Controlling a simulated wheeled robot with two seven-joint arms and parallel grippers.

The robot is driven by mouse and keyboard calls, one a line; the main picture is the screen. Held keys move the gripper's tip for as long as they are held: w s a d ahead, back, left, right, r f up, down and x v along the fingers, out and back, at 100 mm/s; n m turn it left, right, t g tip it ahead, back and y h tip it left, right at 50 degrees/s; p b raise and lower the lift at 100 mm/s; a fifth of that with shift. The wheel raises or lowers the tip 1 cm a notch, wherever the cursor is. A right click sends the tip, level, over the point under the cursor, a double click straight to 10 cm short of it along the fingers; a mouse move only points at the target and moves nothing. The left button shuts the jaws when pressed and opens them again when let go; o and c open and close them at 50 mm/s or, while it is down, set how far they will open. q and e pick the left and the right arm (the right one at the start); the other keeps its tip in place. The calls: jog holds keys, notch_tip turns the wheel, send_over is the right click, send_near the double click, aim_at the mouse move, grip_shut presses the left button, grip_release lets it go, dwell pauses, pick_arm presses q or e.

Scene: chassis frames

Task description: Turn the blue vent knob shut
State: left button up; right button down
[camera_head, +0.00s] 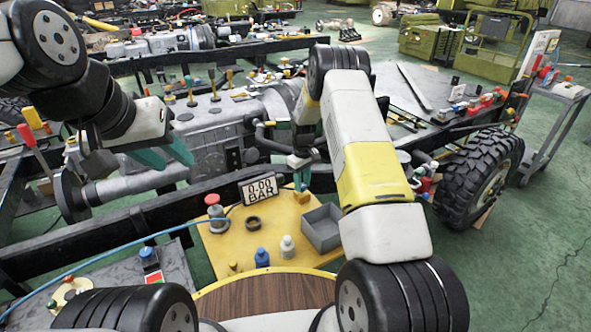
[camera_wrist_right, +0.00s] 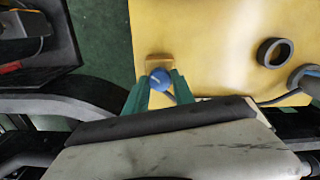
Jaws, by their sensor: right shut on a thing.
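The blue vent knob (camera_wrist_right: 160,79) shows in the right wrist view, beside a small tan block (camera_wrist_right: 158,63) at the edge of the yellow board (camera_wrist_right: 215,75). My right gripper (camera_wrist_right: 159,88) is shut on the knob, with one green finger on each side of it. In the head view my right gripper (camera_head: 301,178) is low over the board's far edge, and the knob is mostly hidden there. My left gripper (camera_head: 167,155) is open and empty, over the grey gearbox.
The black chassis rail (camera_head: 130,215) runs behind. A tyre (camera_head: 480,178) is at right.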

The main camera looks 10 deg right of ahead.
jog(key=m, duration=0.5)
jog(key=shift+m, duration=2.6)
jog(key=c, duration=1.1)
grip_release()
jog(key=shift+o, duration=0.2)
jog(key=shift+r, duration=0.1)
notch_tip(320, 180, up, 8)
jog(key=shift+f, duration=0.15)
